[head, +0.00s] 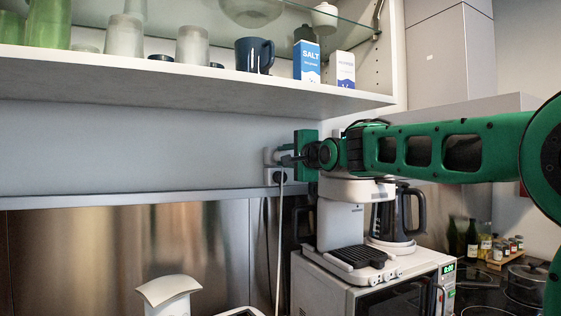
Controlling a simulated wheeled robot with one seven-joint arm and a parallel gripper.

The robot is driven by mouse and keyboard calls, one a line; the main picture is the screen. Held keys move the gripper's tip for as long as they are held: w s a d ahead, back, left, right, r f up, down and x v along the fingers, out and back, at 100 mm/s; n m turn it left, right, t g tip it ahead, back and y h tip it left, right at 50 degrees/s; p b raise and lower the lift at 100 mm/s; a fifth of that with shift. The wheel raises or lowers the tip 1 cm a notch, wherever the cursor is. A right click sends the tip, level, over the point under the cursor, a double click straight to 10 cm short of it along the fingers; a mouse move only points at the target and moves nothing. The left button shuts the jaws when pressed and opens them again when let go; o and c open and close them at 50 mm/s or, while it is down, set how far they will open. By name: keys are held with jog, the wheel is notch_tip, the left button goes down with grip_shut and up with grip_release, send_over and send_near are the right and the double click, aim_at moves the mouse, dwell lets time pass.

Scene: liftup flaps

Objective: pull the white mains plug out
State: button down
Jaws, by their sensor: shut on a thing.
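My gripper (285,159) reaches in from the right along the wall, at the double wall socket (268,168). It is shut on the white mains plug (280,154) at the upper outlet; the fingers cover much of the plug. A white cord (280,240) hangs down below it. A dark plug (277,177) sits in the lower outlet. At this size I cannot tell whether the white plug is fully seated or partly out.
Above is a shelf (180,80) with cups, a blue mug (254,55) and a salt box (307,62). The wall left of the socket is clear.

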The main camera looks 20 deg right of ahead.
jog(key=shift+s+d, duration=0.25)
jog(key=shift+s, duration=1)
jog(key=shift+s+d, duration=0.25)
jog(key=shift+s, duration=0.95)
